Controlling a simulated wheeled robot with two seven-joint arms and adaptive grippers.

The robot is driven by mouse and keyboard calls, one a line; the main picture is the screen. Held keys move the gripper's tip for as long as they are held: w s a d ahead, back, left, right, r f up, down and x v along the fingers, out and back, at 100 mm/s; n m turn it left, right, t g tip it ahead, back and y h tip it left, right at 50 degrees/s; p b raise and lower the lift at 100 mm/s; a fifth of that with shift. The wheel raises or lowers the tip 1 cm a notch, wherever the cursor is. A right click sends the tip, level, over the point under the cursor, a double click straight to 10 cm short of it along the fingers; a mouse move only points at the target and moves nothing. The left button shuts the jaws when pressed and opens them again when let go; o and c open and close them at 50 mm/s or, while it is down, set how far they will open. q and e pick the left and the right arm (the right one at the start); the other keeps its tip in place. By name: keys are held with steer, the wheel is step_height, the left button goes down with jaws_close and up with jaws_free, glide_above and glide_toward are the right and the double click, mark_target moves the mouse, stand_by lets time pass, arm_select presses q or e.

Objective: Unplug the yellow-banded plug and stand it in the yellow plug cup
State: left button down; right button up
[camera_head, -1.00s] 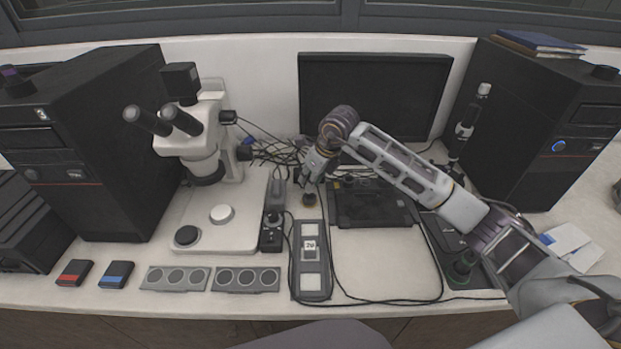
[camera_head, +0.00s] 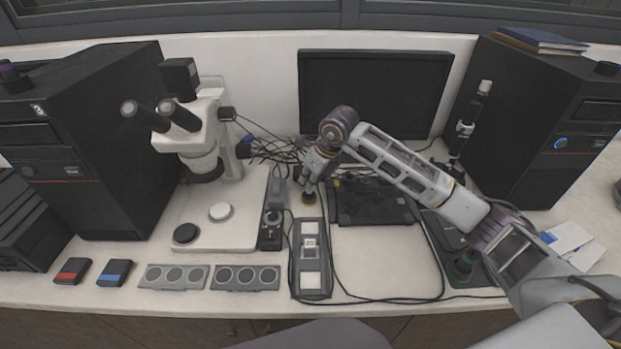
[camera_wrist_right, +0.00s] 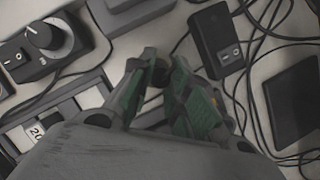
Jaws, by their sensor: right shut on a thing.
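My right gripper (camera_head: 307,186) is shut, with its fingertips pointing down just above and behind a small dark round cup with a yellowish top (camera_head: 309,198), which looks like the yellow plug cup. In the right wrist view, the green finger pads of my right gripper (camera_wrist_right: 162,85) close around a small dark piece that looks like the plug. Its yellow band cannot be made out, and the fingers hide most of it. I cannot tell whether the plug touches the cup. My left gripper is out of view.
A grey strip with white pads (camera_head: 311,258) lies in front of the cup. A black knob controller (camera_head: 272,229) and the microscope base (camera_head: 231,215) stand to the left. Tangled cables (camera_head: 280,150) lie behind. A dark flat device (camera_head: 371,201) lies to the right.

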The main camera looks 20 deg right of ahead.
steer(key=shift+f+b, duration=1.35)
steer(key=shift+f, duration=0.4)
stand_by(1.5)
steer(key=o, duration=1.5)
steer(key=shift+r+p, duration=1.95)
steer(key=shift+r, duration=1.8)
steer(key=shift+r, duration=0.15)
